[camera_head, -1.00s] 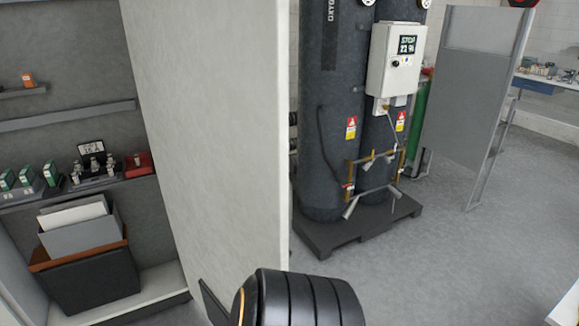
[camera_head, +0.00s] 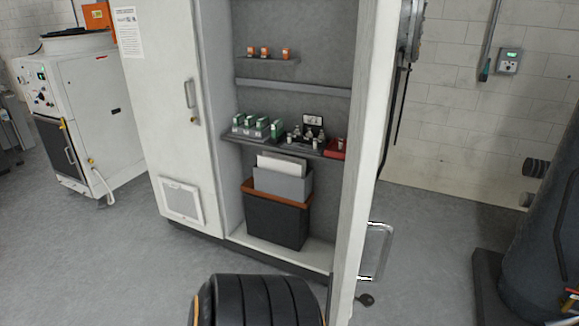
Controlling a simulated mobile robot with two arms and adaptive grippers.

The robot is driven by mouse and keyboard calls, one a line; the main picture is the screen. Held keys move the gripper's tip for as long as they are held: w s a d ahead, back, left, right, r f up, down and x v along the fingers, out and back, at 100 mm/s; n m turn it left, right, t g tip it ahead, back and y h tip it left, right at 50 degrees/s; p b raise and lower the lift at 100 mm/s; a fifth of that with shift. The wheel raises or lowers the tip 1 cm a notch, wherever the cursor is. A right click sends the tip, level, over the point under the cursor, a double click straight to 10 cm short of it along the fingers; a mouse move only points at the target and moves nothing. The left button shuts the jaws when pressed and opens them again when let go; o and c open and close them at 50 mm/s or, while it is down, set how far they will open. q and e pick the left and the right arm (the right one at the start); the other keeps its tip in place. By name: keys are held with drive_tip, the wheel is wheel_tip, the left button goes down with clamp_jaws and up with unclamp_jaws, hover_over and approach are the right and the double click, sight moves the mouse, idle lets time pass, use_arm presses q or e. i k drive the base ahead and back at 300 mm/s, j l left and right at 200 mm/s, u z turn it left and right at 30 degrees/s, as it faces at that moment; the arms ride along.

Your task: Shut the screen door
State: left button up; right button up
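An open white cabinet door (camera_head: 357,150) stands out from the right side of the cabinet, seen nearly edge-on. Its metal handle (camera_head: 386,252) is on the right face, low down. I cannot tell whether this is the screen door. A black ribbed part of my own body is at the bottom edge, left of the open door. Neither of my grippers shows in the view.
The left cabinet door (camera_head: 165,110) is shut. The open half shows a shelf with green boxes (camera_head: 258,127) and a dark bin (camera_head: 275,215) below. A white machine (camera_head: 85,105) stands left. A dark tank (camera_head: 545,235) stands right on a pallet. Grey floor lies between.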

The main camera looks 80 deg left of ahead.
sight(378, 27)
drive_tip(key=i+u, duration=0.15)
drive_tip(key=u, duration=0.3)
drive_tip(key=i+u, duration=0.15)
drive_tip(key=u, duration=0.35)
drive_tip(key=i+l+u, duration=0.1)
drive_tip(key=u, duration=0.35)
drive_tip(key=i+l+u, duration=0.15)
drive_tip(key=u, duration=0.35)
drive_tip(key=i+l+u, duration=0.15)
drive_tip(key=u, duration=0.3)
drive_tip(key=i+l+u, duration=0.3)
drive_tip(key=k+j+z, duration=0.15)
drive_tip(key=j, duration=0.15)
drive_tip(key=k+j+z, duration=0.15)
drive_tip(key=j, duration=0.1)
